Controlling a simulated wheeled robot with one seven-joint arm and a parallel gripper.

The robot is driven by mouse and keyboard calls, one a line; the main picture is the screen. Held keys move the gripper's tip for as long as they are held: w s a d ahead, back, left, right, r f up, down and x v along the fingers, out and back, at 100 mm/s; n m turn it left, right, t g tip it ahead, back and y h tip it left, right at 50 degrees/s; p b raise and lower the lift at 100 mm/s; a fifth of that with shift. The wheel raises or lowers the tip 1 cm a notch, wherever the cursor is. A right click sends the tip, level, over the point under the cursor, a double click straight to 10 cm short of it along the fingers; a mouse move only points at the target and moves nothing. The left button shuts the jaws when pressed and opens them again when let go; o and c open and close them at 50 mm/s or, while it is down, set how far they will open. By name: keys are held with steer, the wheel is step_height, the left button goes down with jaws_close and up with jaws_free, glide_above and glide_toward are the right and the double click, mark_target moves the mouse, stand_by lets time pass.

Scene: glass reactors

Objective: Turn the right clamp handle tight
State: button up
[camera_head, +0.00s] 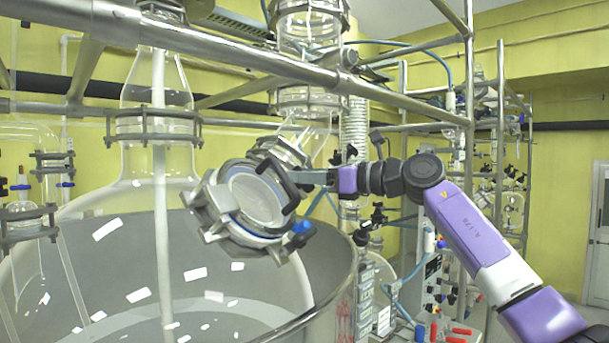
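A round glass port (255,197) with a grey metal clamp ring (215,205) sits at the middle of the view, tilted toward me. A blue knob (301,226) with dark parts around it is at the clamp's lower right edge. My gripper (299,178) reaches in from the right, at the clamp's upper right side, above the blue knob. A dark curved piece (286,186) lies along the port's right edge by the gripper's tip; I cannot tell whether it is part of the clamp. The fingers are too small and overlapped to show whether they are open or touching anything.
A large glass vessel (160,80) stands in a wide metal-rimmed bath (345,275) at the left. Metal rails (230,45) cross above the port. Glass columns and blue hoses stand behind. Loose red-handled items (455,337) lie at the lower right.

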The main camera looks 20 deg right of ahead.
steer(key=shift+c, duration=0.3)
jaws_close()
